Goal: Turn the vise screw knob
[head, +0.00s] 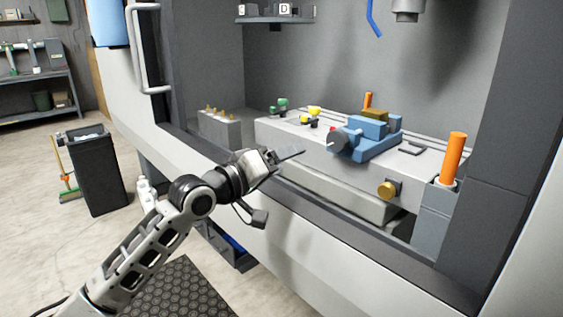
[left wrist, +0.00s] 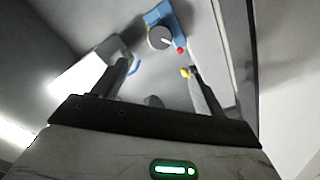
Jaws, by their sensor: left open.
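The blue vise (head: 372,137) sits on the grey machine table, with a yellowish block in its top. Its screw knob (head: 337,141) is a round grey disc with a small red tip, on the vise's left end. In the left wrist view the knob (left wrist: 158,38) shows ahead of the fingers, near the top, with the blue vise (left wrist: 160,13) behind it. My left gripper (head: 290,157) is open and empty, left of the knob and apart from it. It also shows in the left wrist view (left wrist: 159,78), fingers spread. My right gripper is not in view.
The machine table (head: 290,133) carries green and yellow small parts (head: 314,111) left of the vise. An orange cylinder (head: 453,158) stands at the right, near a brass knob (head: 387,189). The booth's front sill (head: 330,232) runs below my arm. A black bin (head: 93,170) stands outside.

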